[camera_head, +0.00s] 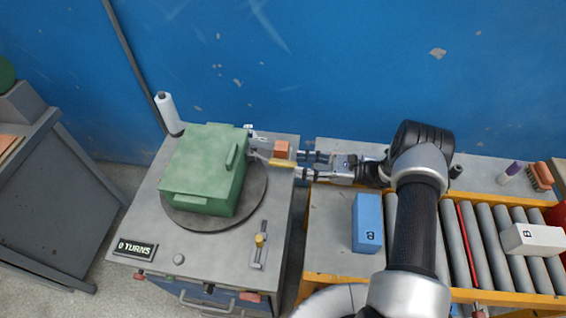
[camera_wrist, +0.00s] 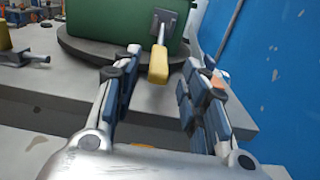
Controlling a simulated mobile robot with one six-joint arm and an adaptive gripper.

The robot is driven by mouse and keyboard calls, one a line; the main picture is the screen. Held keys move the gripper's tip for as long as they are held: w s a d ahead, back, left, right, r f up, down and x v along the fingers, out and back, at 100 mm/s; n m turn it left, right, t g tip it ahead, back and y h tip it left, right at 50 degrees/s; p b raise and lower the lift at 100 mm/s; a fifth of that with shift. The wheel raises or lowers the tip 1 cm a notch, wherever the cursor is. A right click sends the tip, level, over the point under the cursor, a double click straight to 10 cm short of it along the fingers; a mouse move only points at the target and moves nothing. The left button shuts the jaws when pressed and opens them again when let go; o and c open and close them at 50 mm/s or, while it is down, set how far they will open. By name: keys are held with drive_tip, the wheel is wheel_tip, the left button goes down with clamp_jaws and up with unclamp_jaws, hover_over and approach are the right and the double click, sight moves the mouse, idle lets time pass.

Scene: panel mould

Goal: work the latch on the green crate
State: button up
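The green crate (camera_head: 205,172) sits on a round dark turntable (camera_head: 257,200) on a grey cabinet top. Its latch is a lever with a yellow grip (camera_head: 281,163), sticking out from the crate's right side towards my gripper. In the wrist view the yellow grip (camera_wrist: 158,66) hangs from a dark plate (camera_wrist: 166,22) on the green crate wall (camera_wrist: 110,18). My gripper (camera_head: 310,163) is open, its fingers apart on either side of the line to the grip. In the wrist view the grip's end shows between the fingertips (camera_wrist: 160,70); nothing is clamped.
An orange block (camera_head: 281,150) lies behind the grip. A white roll (camera_head: 168,113) stands at the back left. A sign reading "0 TURNS" (camera_head: 136,249) and a yellow-knobbed slider (camera_head: 259,242) are at the front. A blue box (camera_head: 367,223) stands beside the roller conveyor (camera_head: 480,245).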

sight(291, 164)
drive_tip(key=a, duration=0.3)
drive_tip(key=w+a, duration=0.1)
drive_tip(key=a, duration=0.2)
drive_tip(key=shift+w+a+b, duration=0.15)
drive_tip(key=shift+a+b, duration=0.2)
drive_tip(key=shift+a, duration=0.05)
drive_tip(key=shift+c, duration=0.6)
clamp_jaws()
